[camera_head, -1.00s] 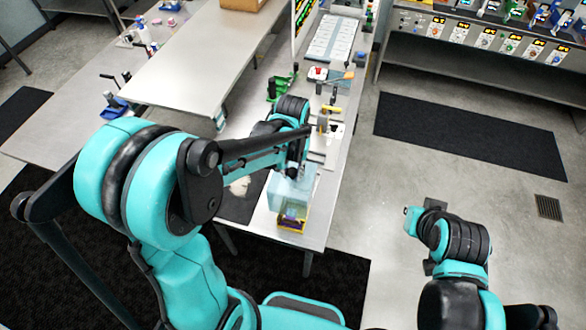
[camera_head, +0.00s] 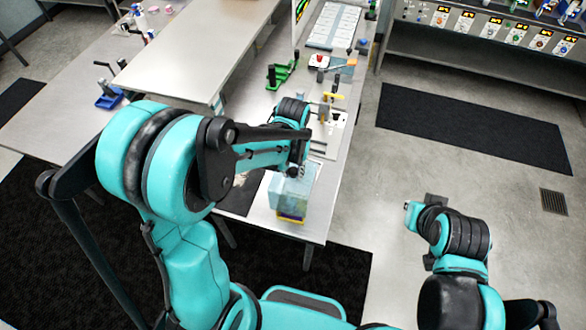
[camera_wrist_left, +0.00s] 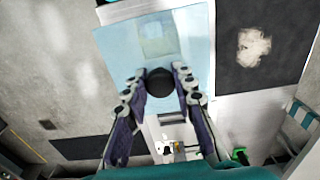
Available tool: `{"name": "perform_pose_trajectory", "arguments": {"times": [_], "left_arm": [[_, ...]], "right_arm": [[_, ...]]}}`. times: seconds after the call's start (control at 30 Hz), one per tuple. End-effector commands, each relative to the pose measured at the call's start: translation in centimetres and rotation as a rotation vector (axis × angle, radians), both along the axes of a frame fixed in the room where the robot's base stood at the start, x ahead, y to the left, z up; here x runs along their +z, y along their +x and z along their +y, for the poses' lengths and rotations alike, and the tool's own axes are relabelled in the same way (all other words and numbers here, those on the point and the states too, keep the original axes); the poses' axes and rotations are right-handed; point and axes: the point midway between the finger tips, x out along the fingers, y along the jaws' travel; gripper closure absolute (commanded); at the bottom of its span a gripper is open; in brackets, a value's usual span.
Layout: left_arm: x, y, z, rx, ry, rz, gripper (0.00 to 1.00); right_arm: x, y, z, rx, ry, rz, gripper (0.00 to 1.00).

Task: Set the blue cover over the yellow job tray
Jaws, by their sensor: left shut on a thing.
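The blue cover (camera_head: 290,193) is a see-through box with a dark round knob, above the near corner of the bench. My left gripper (camera_head: 297,170) is shut on the knob, which shows between the fingers in the left wrist view (camera_wrist_left: 160,82). The yellow job tray (camera_head: 290,218) is on the bench, its front edge showing below the cover; the rest is behind or under it. A yellowish patch shows through the cover in the wrist view. I cannot tell whether the cover rests on the tray. My right gripper (camera_head: 434,201) is small and dark at right; its jaws are unclear.
The bench (camera_head: 318,222) ends close to the right of and in front of the tray. Green (camera_head: 282,75) and yellow-handled (camera_head: 333,97) fixtures stand farther back. A grey raised shelf (camera_head: 190,50) is to the left. Open floor lies to the right.

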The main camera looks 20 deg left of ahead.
Motion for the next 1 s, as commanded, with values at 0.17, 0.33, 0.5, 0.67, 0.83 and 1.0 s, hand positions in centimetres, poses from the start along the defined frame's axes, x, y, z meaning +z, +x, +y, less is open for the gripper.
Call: {"name": "perform_pose_trajectory", "arguments": {"times": [0.17,0.33,0.5,0.67,0.83,1.0], "left_arm": [[-1.6,0.0,0.0,0.000,0.000,0.000,1.00],[-2.8,0.0,0.0,0.000,0.000,0.000,1.00],[-4.1,0.0,0.0,0.000,0.000,0.000,1.00],[-5.3,0.0,0.0,0.000,0.000,0.000,1.00],[-6.6,0.0,0.0,0.000,0.000,0.000,1.00],[-7.7,0.0,0.0,0.000,0.000,0.000,1.00]], "right_arm": [[-1.1,0.0,0.0,0.000,0.000,0.000,1.00],[-2.0,0.0,0.0,0.000,0.000,0.000,1.00],[-3.1,0.0,0.0,0.000,0.000,0.000,1.00],[-4.2,0.0,0.0,0.000,0.000,0.000,1.00],[-5.4,0.0,0.0,0.000,0.000,0.000,1.00],[-6.4,0.0,0.0,0.000,0.000,0.000,1.00]]}}
